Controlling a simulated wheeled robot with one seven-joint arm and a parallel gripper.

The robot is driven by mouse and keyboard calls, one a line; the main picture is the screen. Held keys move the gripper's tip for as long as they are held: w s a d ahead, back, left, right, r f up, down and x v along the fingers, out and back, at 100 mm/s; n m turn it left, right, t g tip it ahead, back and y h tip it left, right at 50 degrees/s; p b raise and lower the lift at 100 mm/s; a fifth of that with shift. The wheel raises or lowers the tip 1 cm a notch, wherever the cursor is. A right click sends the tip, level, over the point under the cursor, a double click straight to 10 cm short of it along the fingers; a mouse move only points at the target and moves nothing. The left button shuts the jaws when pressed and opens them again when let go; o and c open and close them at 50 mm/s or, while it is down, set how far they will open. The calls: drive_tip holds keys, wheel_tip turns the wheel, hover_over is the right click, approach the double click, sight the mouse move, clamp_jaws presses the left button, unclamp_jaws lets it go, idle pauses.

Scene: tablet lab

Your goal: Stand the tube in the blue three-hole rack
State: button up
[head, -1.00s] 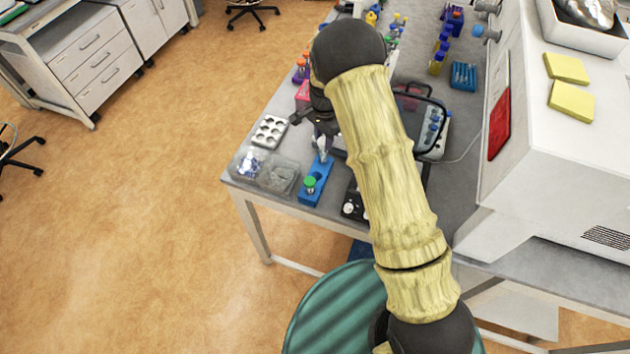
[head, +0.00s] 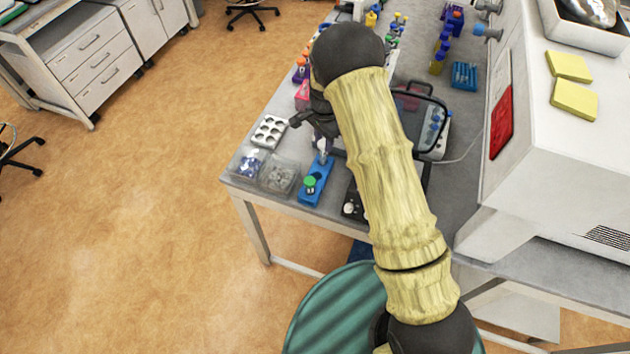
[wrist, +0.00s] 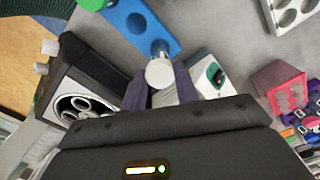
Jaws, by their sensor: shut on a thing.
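The blue three-hole rack (head: 322,172) lies near the front edge of the bench, and it also shows in the wrist view (wrist: 128,22). A green-capped tube (head: 310,182) stands in its near end hole. My gripper (wrist: 160,82) is shut on the tube (wrist: 159,72), whose pale round top sits between the dark fingers. The tube (head: 322,156) is over the far end of the rack, its lower end close to the end hole. I cannot tell whether its tip is inside the hole. The middle hole appears empty.
A white multi-well block (head: 269,131) and clear bins (head: 277,175) sit left of the rack. A black device with a round top (wrist: 83,100) stands close beside the rack. A pink box (wrist: 282,85) is farther off. Bare bench shows around the rack.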

drive_tip(key=shift+f+b, duration=1.05)
drive_tip(key=shift+f, duration=0.7)
idle(0.5)
drive_tip(key=o, duration=1)
drive_tip(key=shift+c, duration=0.2)
drive_tip(key=shift+r, duration=0.1)
wheel_tip(320, 180, up, 17)
drive_tip(key=b, duration=0.4)
drive_tip(key=shift+r, duration=0.15)
